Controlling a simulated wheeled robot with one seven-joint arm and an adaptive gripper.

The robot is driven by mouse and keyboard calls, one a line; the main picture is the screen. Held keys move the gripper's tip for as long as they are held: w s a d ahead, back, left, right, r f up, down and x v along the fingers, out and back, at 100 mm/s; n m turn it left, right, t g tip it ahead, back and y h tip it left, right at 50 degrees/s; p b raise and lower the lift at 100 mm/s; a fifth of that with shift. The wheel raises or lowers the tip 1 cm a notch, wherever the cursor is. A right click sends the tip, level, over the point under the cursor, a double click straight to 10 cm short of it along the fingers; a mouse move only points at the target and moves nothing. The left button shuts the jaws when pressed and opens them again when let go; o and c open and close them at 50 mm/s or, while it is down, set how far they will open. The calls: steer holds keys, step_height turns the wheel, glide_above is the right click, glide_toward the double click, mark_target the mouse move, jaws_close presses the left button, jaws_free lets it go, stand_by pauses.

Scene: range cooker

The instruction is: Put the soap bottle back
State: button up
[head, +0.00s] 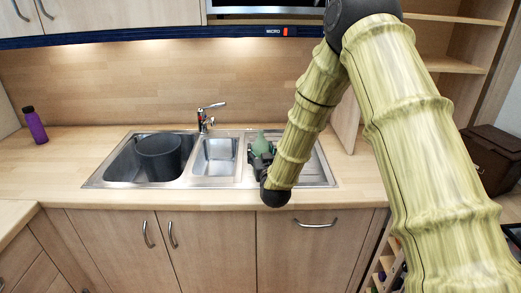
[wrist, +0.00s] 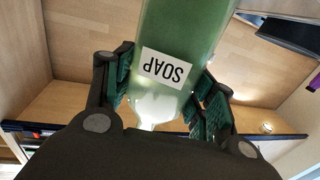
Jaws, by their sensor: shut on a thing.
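The soap bottle (wrist: 185,38) is green and see-through with a white label reading SOAP. It fills the upper middle of the wrist view, where its label appears upside down. My gripper (wrist: 165,90) is shut on it, with a finger on each side. In the head view the green bottle (head: 261,141) shows just above my gripper (head: 259,158), over the right part of the sink unit (head: 318,170). My gripper hides the lower part of the bottle there, so I cannot tell whether it touches the sink unit.
A dark bucket (head: 160,155) stands in the left basin. A small middle basin (head: 216,155) is empty, with a tap (head: 206,118) behind it. A purple bottle (head: 35,125) stands at the far left of the counter.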

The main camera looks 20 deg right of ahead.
steer(key=w+d+f+p, duration=0.2)
steer(key=w+f+p, duration=0.1)
steer(key=w, duration=0.4)
steer(key=shift+f+p, duration=0.3)
steer(key=shift+f, duration=0.3)
steer(key=shift+f, duration=0.2)
steer(key=o, duration=1.1)
steer(key=shift+o, duration=0.2)
steer(key=shift+s+r, duration=0.1)
